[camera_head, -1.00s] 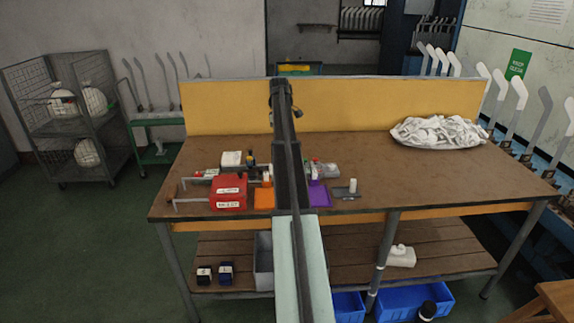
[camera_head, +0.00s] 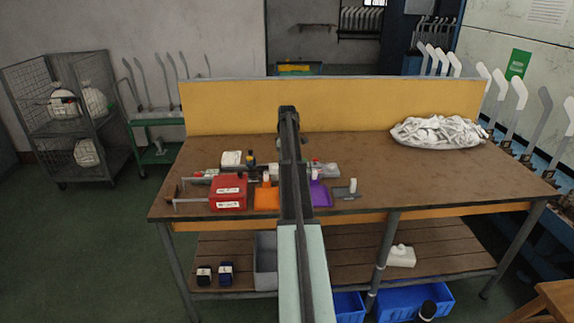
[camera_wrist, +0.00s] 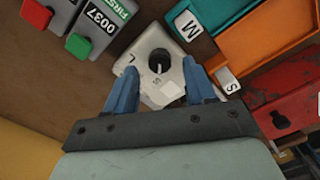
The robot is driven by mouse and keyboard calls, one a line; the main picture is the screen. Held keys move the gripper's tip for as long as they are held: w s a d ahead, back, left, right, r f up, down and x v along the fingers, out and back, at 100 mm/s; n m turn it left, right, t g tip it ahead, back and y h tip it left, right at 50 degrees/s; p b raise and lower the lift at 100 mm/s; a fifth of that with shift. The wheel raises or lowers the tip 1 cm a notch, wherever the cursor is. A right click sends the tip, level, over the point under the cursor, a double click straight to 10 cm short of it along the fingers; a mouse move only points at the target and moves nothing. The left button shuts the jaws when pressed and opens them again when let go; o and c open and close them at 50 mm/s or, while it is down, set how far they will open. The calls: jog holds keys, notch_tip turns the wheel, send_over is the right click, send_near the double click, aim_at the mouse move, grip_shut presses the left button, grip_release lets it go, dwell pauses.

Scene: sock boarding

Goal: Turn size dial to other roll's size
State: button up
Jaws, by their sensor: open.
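In the wrist view the size dial is a black round knob (camera_wrist: 160,56) with a pale pointer line, on a light grey plate (camera_wrist: 147,43). The letter L shows at the plate's left and what looks like an S below the knob. The plate sits askew in the picture. My gripper (camera_wrist: 159,69) is open and empty, its two blue fingers on either side of the plate's near part, with the knob between and just beyond their tips. I cannot tell how far above the knob they are.
Beside the dial in the wrist view are an M tag (camera_wrist: 188,25), an S tag (camera_wrist: 226,79), a teal tray (camera_wrist: 222,12), an orange tray (camera_wrist: 266,47) and a red box (camera_wrist: 291,105). The table's right front (camera_head: 450,180) is clear.

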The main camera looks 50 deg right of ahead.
jog(key=shift+f, duration=1.1)
grip_shut()
